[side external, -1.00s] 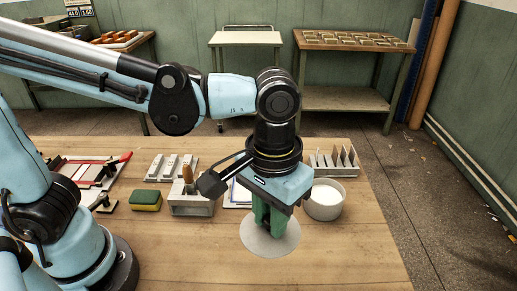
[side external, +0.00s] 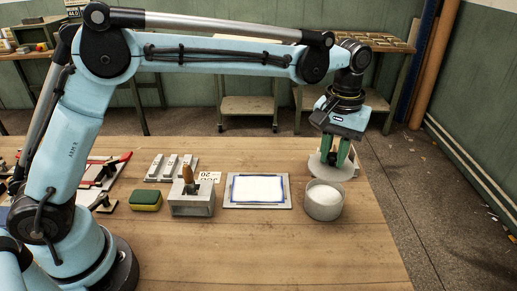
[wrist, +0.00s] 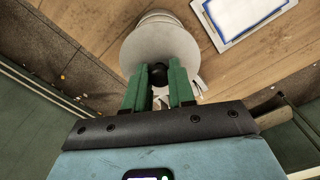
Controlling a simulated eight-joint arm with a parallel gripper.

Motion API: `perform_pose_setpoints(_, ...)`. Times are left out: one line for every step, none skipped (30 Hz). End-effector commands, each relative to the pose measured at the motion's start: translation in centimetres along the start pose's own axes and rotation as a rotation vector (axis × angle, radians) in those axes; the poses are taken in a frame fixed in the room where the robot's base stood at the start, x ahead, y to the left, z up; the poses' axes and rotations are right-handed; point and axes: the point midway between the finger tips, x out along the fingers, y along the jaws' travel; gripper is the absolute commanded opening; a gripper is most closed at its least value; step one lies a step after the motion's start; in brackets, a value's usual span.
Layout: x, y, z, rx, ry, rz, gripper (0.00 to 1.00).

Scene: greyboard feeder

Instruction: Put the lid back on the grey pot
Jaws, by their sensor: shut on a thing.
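The lid (side external: 345,173) is a flat light-grey disc with a dark knob. My gripper (side external: 334,160) has its green fingers shut on the lid's knob (wrist: 160,72) and holds the lid roughly level. The grey pot (side external: 323,204) stands upright on the bench with its top open and white contents showing. In the side view, the lid is just above and behind the pot's rim. In the wrist view, the lid (wrist: 160,45) covers most of the pot, with part of the pot (wrist: 156,14) showing beyond it. The exact gap between them is unclear.
A blue-edged white sheet on a board (side external: 230,204) lies left of the pot. A grey block with a wooden-handled tool (side external: 192,206) and a green-yellow sponge (side external: 146,200) are further left. The bench's right edge is near the pot. The bench front is clear.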

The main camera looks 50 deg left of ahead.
Motion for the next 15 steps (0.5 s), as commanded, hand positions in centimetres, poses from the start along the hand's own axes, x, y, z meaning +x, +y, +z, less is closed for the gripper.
perform_pose_setpoints(0.3, 0.0, 0.0, 0.000, 0.000, 0.000, 0.00)
perform_pose_setpoints(0.5, 0.0, 0.0, 0.000, 0.000, 0.000, 0.00)
perform_pose_setpoints(0.8, 0.0, 0.0, 0.000, 0.000, 0.000, 0.00)
perform_pose_setpoints(1.1, 0.0, 0.0, 0.000, 0.000, 0.000, 0.00)
perform_pose_setpoints(1.4, 0.0, 0.0, 0.000, 0.000, 0.000, 0.00)
perform_pose_setpoints(1.7, 0.0, 0.1, 0.001, 0.000, 0.000, 0.00)
perform_pose_setpoints(2.0, 0.0, 0.1, 0.001, 0.000, 0.000, 0.00)
perform_pose_setpoints(2.2, 0.0, 0.1, 0.001, 0.000, 0.000, 0.00)
perform_pose_setpoints(2.6, 0.0, 0.1, 0.001, 0.000, 0.000, 0.00)
perform_pose_setpoints(2.9, 0.0, 0.1, 0.001, 0.000, 0.000, 0.00)
perform_pose_setpoints(3.2, 0.0, 0.1, 0.001, 0.000, 0.000, 0.00)
perform_pose_setpoints(3.5, 0.0, 0.1, 0.001, 0.000, 0.000, 0.00)
perform_pose_setpoints(3.8, 0.0, 0.1, 0.001, 0.000, 0.000, 0.00)
perform_pose_setpoints(4.0, 0.0, 0.1, 0.001, 0.000, 0.000, 0.00)
perform_pose_setpoints(4.3, 0.0, 0.1, 0.001, 0.000, 0.000, 0.00)
